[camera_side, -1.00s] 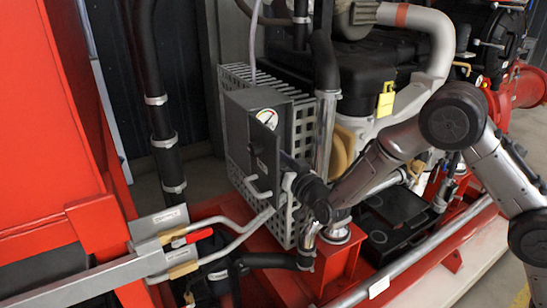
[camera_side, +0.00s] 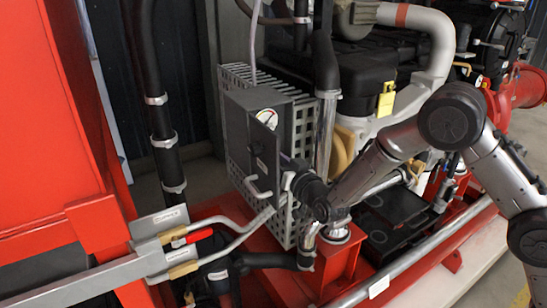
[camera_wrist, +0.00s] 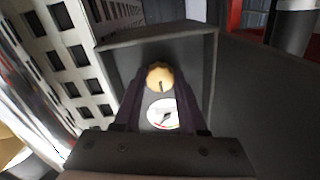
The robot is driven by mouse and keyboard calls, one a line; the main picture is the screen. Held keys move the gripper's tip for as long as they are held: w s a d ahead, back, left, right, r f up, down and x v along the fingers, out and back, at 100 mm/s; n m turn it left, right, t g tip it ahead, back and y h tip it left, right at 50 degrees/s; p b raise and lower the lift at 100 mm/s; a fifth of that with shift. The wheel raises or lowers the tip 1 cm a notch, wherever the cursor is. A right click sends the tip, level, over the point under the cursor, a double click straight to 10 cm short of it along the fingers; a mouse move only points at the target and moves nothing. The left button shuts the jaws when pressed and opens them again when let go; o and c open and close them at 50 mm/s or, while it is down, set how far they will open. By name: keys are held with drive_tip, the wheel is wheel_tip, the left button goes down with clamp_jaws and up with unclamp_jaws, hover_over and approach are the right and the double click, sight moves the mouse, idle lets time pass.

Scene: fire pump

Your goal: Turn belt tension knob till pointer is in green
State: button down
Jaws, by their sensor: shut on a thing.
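The belt tension knob (camera_wrist: 160,76) is a small round tan knob on the face of a dark grey box (camera_wrist: 205,60). In the wrist view my gripper (camera_wrist: 159,82) has its two dark fingers on either side of the knob, shut on it. A round white gauge (camera_wrist: 163,113) with a dark pointer and a coloured rim sits beside the knob, between the fingers. The gauge also shows in the side view (camera_side: 267,118) on the box. The picture is too small to tell which colour the pointer is at.
A light grey perforated guard (camera_side: 300,125) stands behind the box. Pale bent handles (camera_side: 240,230) and a red frame (camera_side: 50,110) are at the left. A dark engine block (camera_side: 355,75) and steel pipes stand close behind my arm.

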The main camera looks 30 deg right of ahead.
drive_tip(key=shift+n, duration=3.9)
drive_tip(key=shift+c, duration=2.3)
unclamp_jaws()
drive_tip(key=s, duration=1.4)
drive_tip(key=shift+w, duration=0.1)
